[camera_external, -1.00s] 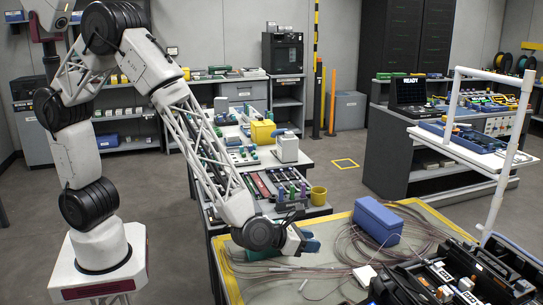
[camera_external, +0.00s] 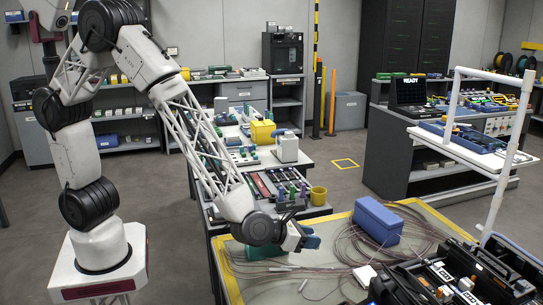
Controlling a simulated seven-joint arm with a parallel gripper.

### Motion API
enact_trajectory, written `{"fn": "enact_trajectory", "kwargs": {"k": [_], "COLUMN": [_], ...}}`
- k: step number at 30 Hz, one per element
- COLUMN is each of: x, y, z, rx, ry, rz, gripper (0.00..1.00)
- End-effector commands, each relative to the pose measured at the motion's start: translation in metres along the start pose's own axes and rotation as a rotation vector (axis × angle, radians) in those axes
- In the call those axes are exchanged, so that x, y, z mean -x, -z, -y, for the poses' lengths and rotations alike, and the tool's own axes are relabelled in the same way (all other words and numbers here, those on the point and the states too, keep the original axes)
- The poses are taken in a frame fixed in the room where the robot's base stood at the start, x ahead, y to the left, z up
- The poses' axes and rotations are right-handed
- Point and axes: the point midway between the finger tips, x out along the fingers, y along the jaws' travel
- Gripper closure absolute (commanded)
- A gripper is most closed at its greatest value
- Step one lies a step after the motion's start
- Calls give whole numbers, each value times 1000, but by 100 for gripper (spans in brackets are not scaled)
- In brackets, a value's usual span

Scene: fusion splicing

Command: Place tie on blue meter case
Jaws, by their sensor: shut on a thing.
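My gripper (camera_external: 307,242) is low over the left part of the yellow-edged work mat, left of the blue meter case. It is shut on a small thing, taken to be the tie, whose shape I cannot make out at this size. The blue meter case (camera_external: 378,220) is a plain blue box standing on the mat, with a clear gap between it and my gripper. Its top looks bare.
Thin reddish-brown cables (camera_external: 345,250) lie in loose coils around the case. A teal object (camera_external: 263,252) lies just behind my wrist. A small white box (camera_external: 364,275) and an open black tool case (camera_external: 460,280) stand at front right. A yellow cup (camera_external: 318,196) stands behind.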

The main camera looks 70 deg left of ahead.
Motion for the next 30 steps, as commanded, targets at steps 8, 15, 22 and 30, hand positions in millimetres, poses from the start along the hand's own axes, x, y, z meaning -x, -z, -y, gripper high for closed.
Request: {"fn": "enact_trajectory", "kwargs": {"k": [8,15,22,30], "x": [-11,-40,-75,-106], "y": [-9,-32,-62,-90], "z": [-10,-41,-86,-135], "rx": [11,45,87,132], "ry": [-29,-110,-215,-319], "rz": [2,6,7,3], "gripper": [85,85,85,85]}}
